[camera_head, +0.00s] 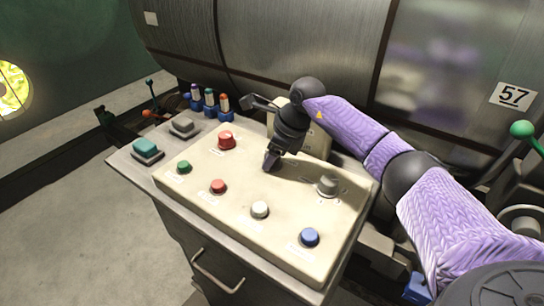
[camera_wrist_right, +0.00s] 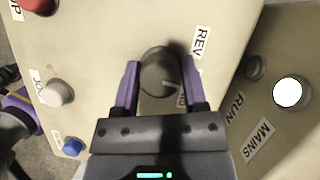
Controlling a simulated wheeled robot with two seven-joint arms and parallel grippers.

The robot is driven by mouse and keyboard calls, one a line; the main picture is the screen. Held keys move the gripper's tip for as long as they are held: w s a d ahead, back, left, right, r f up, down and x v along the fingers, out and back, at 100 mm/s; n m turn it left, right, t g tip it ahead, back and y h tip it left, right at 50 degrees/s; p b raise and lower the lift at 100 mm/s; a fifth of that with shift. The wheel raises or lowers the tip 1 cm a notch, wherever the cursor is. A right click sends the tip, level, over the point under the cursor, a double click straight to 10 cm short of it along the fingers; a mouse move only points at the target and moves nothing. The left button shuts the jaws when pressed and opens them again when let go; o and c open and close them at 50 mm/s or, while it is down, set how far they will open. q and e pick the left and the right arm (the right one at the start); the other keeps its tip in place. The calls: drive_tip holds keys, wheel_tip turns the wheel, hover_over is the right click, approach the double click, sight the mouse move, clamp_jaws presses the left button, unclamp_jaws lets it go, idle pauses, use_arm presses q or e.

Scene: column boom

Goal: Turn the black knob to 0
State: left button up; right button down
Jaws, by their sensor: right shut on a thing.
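The black knob (camera_wrist_right: 157,72) is a round dark dial on the beige sloped panel in the right wrist view. A short pale line on it points to the lower right. My right gripper (camera_wrist_right: 157,75) has one finger on each side of the knob and is shut on it. In the head view my right gripper (camera_head: 270,163) reaches down to the back middle of the panel and hides the knob. A REV label (camera_wrist_right: 200,42) lies beside the knob; a second label below it is mostly covered by a finger. My left gripper is in neither view.
On the panel (camera_head: 215,165) are a red button (camera_head: 226,140), a white button (camera_head: 260,209), a blue button (camera_head: 310,237) and a grey knob (camera_head: 328,185). A raised box with a lit white lamp (camera_wrist_right: 290,92) stands behind. Several small coloured-top items stand at the back left.

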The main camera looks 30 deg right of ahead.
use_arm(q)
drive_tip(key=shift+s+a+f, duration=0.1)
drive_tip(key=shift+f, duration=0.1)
use_arm(e)
drive_tip(key=shift+n, duration=0.5)
drive_tip(key=shift+c, duration=0.7)
unclamp_jaws()
drive_tip(key=shift+r, duration=0.15)
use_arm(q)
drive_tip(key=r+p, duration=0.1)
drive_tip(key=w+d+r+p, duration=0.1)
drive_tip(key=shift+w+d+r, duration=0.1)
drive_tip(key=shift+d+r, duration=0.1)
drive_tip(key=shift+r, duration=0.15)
use_arm(e)
drive_tip(key=v, duration=0.9)
drive_tip(key=shift+d+r, duration=0.3)
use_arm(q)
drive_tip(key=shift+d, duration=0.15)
